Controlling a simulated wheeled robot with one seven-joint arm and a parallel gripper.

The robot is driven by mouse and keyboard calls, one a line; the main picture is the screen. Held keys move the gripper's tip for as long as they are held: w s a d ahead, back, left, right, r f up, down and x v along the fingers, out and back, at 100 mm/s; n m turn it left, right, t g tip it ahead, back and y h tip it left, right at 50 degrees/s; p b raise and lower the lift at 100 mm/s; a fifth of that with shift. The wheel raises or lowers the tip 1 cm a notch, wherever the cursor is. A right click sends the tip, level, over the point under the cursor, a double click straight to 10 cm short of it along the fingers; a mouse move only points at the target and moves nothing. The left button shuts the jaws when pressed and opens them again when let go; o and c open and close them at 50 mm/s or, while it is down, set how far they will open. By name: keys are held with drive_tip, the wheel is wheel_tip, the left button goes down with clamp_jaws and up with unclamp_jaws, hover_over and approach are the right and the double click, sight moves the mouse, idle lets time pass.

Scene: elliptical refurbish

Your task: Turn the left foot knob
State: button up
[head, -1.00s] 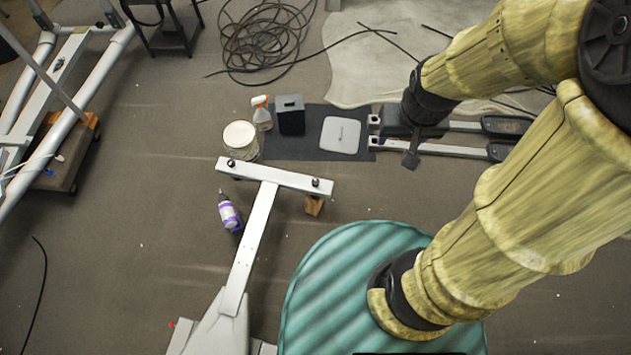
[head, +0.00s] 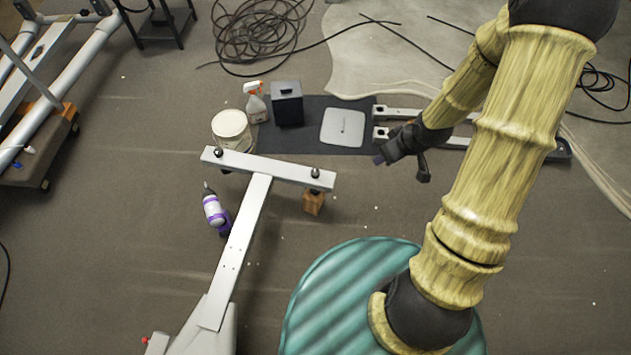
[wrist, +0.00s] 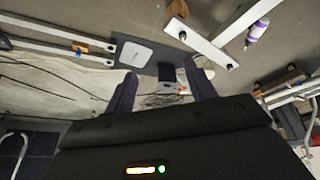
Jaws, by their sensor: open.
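A pale metal foot bar (head: 270,168) crosses the end of a long beam (head: 240,250) on the floor. The left foot knob (head: 219,152), small and black, stands on the bar's left end. A similar right knob (head: 315,173) is on its right end. In the wrist view, the left knob (wrist: 229,66) is at the bar's lower end, right of my fingers. My gripper (head: 401,169) is open and empty, in the air right of the bar and apart from both knobs. Its two dark fingers also show in the wrist view (wrist: 160,88).
A white tub (head: 231,128), spray bottle (head: 255,102) and black box (head: 287,104) stand behind the bar. A wooden block (head: 314,203) is under its right end. A purple-white bottle (head: 214,211) is left of the beam. Cables (head: 262,35) coil at the back.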

drive_tip(key=w+a+f+n+t+y+b, duration=0.1)
drive_tip(key=a+f+y+b, duration=0.15)
drive_tip(key=f+b, duration=0.7)
drive_tip(key=w+a+f+n+t+y+b, duration=0.1)
drive_tip(key=a+f+n+y+b, duration=0.3)
drive_tip(key=f, duration=1.1)
drive_tip(key=m+t+y+b, duration=0.35)
drive_tip(key=t+b, duration=0.35)
drive_tip(key=b, duration=1)
approach(318, 176)
drive_tip(key=v, duration=0.5)
drive_tip(key=shift+d+f+n, duration=0.15)
drive_tip(key=shift+d+n, duration=0.1)
drive_tip(key=shift+d, duration=0.15)
drive_tip(key=b+x, duration=0.7)
drive_tip(key=x, duration=0.9)
drive_tip(key=shift+a+b, duration=0.2)
drive_tip(key=shift+b, duration=0.1)
drive_tip(key=shift+w+a+r, duration=0.2)
drive_tip(key=shift+w+a, duration=0.2)
drive_tip(key=shift+a, duration=0.05)
